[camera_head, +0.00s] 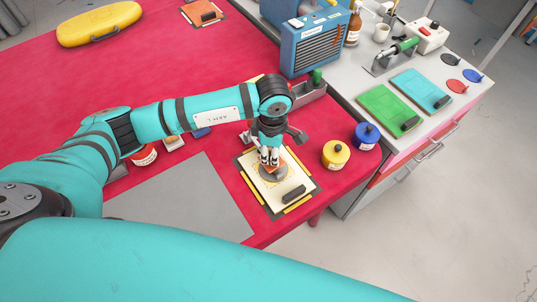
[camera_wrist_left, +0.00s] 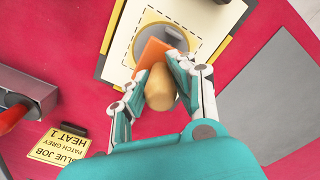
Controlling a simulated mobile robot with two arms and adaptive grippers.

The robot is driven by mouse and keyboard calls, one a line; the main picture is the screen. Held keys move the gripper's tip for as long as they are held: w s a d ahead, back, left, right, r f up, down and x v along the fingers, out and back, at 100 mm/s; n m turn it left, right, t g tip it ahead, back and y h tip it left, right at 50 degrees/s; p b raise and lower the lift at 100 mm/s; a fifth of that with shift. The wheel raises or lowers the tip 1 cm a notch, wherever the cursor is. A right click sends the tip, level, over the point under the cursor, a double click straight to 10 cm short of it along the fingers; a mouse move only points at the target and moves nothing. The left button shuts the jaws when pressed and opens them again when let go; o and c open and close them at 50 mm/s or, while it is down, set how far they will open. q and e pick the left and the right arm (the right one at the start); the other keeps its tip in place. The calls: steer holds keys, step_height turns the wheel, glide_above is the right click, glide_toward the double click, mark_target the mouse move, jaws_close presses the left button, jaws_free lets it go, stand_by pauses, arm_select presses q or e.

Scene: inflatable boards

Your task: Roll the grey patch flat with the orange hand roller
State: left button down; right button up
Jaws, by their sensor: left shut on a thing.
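My left gripper (camera_head: 268,158) is over the patch. In the left wrist view my left gripper (camera_wrist_left: 163,78) is shut on the hand roller, around its wooden handle (camera_wrist_left: 160,90). The roller's orange part (camera_wrist_left: 151,58) overlaps the patch in view; I cannot tell whether it touches. My right gripper is not in view.
A black block (camera_head: 293,194) lies on the board's near side. Yellow (camera_head: 335,154) and blue (camera_head: 366,135) tins stand to the right. A blue heater (camera_head: 315,42) stands behind. A yellow job card (camera_wrist_left: 58,144) lies beside the board. Grey mat (camera_head: 185,205) is bare.

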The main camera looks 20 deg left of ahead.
arm_select(q)
steer(key=shift+w+d+f+b, duration=0.1)
steer(key=shift+w+d+b, duration=0.25)
steer(key=shift+w+d, duration=0.15)
steer(key=shift+w, duration=0.15)
steer(key=shift+w+d+b, duration=0.5)
steer(key=shift+w+b, duration=0.1)
steer(key=shift+w, duration=0.05)
steer(key=shift+r, duration=0.2)
step_height(320, 180, up, 7)
steer(key=p, duration=0.3)
steer(key=shift+f, duration=0.1)
